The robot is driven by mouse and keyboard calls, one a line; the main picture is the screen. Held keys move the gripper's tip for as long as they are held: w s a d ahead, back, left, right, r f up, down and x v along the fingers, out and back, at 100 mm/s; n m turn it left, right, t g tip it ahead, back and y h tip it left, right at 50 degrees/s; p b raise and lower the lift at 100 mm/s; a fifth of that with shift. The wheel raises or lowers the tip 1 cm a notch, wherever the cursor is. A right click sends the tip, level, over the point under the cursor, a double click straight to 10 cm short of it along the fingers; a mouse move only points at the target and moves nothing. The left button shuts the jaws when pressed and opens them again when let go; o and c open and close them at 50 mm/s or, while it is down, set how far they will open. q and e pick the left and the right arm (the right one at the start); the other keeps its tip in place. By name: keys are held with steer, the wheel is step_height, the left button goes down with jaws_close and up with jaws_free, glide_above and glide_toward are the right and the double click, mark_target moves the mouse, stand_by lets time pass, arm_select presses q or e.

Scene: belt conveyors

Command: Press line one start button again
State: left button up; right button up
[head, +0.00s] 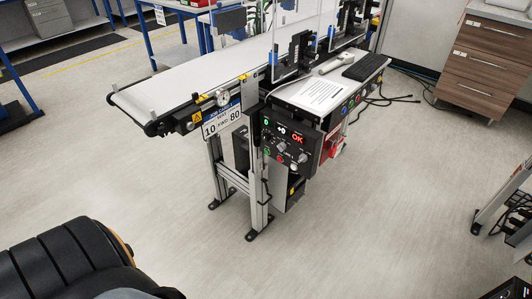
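The belt conveyor (190,82) stands in the middle of the head view, its pale belt running from near left to far right. A black control box (291,141) is mounted on its near side. The box has a lit red "OK" display (298,138), small green digits, several grey knobs and small coloured buttons low on its left, a green one (267,152) and a red one (280,159). The button labels are too small to read. Neither of my grippers is in view; a dark ribbed part of my own body fills the lower left corner.
A white shelf with a paper sheet (322,93) and black keyboard (366,67) sits right of the box. Coloured buttons line its edge. A wooden drawer cabinet (484,62) stands at upper right, a metal-framed stand (497,205) at the right edge. The floor in front is clear.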

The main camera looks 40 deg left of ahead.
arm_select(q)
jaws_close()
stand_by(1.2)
